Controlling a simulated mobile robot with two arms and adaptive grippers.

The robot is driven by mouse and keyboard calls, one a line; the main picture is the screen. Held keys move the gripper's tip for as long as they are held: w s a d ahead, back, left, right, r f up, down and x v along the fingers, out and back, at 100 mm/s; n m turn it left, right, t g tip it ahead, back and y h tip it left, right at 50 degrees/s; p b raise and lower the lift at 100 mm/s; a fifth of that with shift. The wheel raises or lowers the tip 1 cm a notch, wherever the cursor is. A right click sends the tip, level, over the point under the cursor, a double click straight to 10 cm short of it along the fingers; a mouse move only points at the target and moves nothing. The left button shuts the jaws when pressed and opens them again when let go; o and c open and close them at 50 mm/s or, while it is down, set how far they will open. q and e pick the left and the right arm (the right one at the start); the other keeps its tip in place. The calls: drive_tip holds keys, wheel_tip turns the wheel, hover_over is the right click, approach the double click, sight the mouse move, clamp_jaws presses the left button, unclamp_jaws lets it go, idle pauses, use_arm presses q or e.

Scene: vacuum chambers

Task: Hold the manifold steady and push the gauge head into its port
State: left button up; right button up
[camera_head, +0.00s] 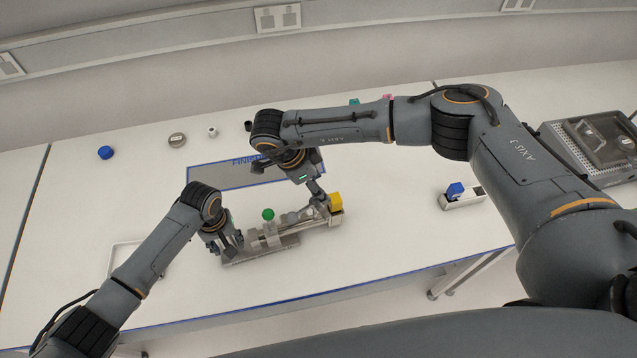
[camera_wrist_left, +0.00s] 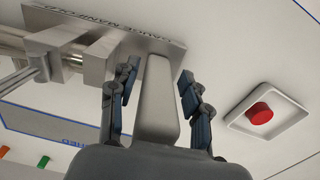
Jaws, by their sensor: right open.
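The manifold (camera_head: 290,222) is a metal piece with pipes on a grey plate (camera_head: 262,252) near the table's front edge. A green knob (camera_head: 268,214) stands on it and a yellow block (camera_head: 335,201) sits at its right end. I cannot tell which part is the gauge head. My left gripper (camera_head: 232,243) is at the manifold's left end. In the left wrist view its fingers (camera_wrist_left: 160,78) stand apart on both sides of a pale bar, with gaps showing, beside the lettered plate (camera_wrist_left: 150,32). My right gripper (camera_head: 316,188) is open just above and left of the yellow block.
A blue block (camera_head: 455,190) sits in a light holder at right. A grey case (camera_head: 597,145) stands far right. A blue cap (camera_head: 105,152) and small round parts lie at the back left. A red knob (camera_wrist_left: 261,113) sits in a white tray (camera_wrist_left: 287,122).

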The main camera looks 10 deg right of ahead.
use_arm(q)
drive_tip(key=shift+w+r, duration=0.1)
drive_tip(key=shift+w, duration=0.15)
use_arm(e)
drive_tip(key=shift+w, duration=0.1)
use_arm(q)
drive_tip(key=shift+r, duration=0.55)
wheel_tip(320, 180, up, 11)
drive_tip(key=shift+f, duration=0.1)
